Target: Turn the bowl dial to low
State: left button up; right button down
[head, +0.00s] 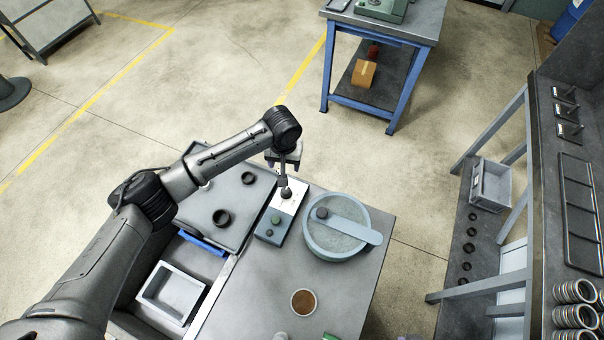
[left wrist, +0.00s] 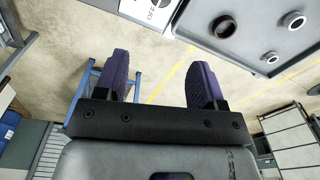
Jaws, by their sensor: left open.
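The control box (head: 263,230) stands on the table left of the bowl, with a white plate at its far end. A black knob (head: 286,193) sits on that plate, and green and dark round controls sit nearer. Dial markings are too small to read in the head view. My left gripper (head: 285,181) is just above and beyond the black knob; contact cannot be told. In the left wrist view its two fingers (left wrist: 160,78) are apart with nothing between them. A white plate (left wrist: 150,12) marked OFF shows at the top edge. My right gripper is not in view.
A round pale-blue bowl (head: 312,246) with a bar across it is right of the box. A tray (head: 240,201) with dark rings lies left. A cup of brown material (head: 303,302) and a white bin (head: 158,292) are nearer. The table front is mostly clear.

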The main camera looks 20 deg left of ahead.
aim_at(286, 190)
pick_arm(q)
jog(key=f+n, duration=0.1)
jog(key=f, duration=0.3)
jog(key=s+f+n, duration=0.1)
jog(key=f, duration=0.3)
jog(key=f+n, duration=0.1)
jog(key=f, duration=0.3)
jog(key=shift+s+d+f+n+b, duration=0.1)
jog(key=shift+s+f+n+b, duration=0.25)
jog(key=shift+s+n+b, duration=0.05)
jog(key=shift+f, duration=0.7)
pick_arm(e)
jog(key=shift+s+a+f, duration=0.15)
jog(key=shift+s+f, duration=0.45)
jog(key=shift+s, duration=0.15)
pick_arm(q)
jog(key=shift+c, duration=0.2)
jog(key=c, duration=0.9)
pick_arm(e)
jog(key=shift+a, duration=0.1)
